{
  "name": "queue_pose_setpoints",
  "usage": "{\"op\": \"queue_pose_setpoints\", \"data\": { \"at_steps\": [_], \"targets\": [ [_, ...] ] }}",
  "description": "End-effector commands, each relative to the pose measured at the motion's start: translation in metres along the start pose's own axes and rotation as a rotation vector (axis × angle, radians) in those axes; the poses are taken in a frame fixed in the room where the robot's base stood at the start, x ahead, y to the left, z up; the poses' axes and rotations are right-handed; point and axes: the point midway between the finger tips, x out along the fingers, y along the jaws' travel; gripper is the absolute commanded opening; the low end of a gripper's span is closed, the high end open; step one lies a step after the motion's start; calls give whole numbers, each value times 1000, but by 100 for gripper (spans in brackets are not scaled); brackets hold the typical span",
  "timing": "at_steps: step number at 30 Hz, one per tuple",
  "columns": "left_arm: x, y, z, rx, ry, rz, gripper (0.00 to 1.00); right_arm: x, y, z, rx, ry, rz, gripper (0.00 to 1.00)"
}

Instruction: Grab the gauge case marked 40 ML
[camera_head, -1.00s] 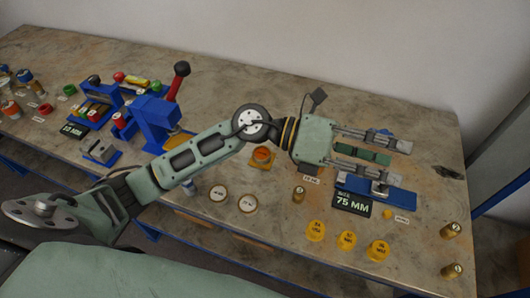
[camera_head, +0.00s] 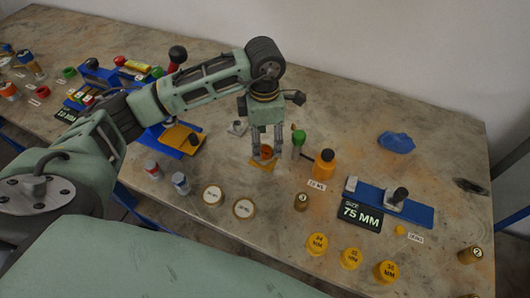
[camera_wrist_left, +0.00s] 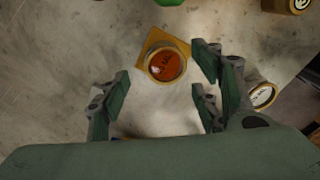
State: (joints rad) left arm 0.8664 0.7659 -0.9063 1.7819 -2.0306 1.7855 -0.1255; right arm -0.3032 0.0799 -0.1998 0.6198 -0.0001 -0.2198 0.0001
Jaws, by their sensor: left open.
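A round case with a brass rim and an amber-orange face (camera_wrist_left: 166,64) sits on a square ochre pad (camera_wrist_left: 152,39) in the left wrist view. Its face bears small dark lettering that I cannot read with certainty. In the head view the same case (camera_head: 266,152) is partly hidden between the fingers of my left gripper (camera_head: 266,156). That gripper points down, open and empty, with its fingers above and to either side of the case. In the left wrist view the fingers (camera_wrist_left: 162,82) are spread apart just below the case. My right gripper is not in view.
Two white-faced round cases (camera_head: 213,196) lie left of centre at the front. A green-topped bottle (camera_head: 298,142) and an orange bottle (camera_head: 325,163) stand close right of the gripper. A blue fixture marked 75 MM (camera_head: 410,211) and several yellow caps (camera_head: 350,258) lie farther right.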

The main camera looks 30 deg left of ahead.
Motion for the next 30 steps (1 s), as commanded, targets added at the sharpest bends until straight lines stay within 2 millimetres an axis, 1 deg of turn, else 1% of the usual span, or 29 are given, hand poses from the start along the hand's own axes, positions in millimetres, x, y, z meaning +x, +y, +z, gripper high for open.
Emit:
{"op": "queue_pose_setpoints", "data": {
  "at_steps": [1, 4, 6, 9, 12, 17, 20, 30],
  "targets": [
    [5, -1, -2, 0, 4, -3, 58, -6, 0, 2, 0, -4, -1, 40],
    [21, -2, -3, -1, 4, -5, 58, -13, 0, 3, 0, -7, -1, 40],
    [32, -2, -3, -1, 2, -4, 58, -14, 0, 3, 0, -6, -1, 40],
    [42, -2, -2, 1, 0, -3, 58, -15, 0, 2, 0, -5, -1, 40],
    [46, -2, -2, 1, -1, -1, 58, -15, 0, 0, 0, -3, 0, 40],
    [46, -2, -2, 1, -2, -1, 58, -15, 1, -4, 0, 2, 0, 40],
    [46, -2, -2, 1, -1, -1, 51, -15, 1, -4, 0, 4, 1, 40],
    [46, -2, -2, 1, -1, -1, 21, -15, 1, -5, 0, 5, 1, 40]
  ]
}}
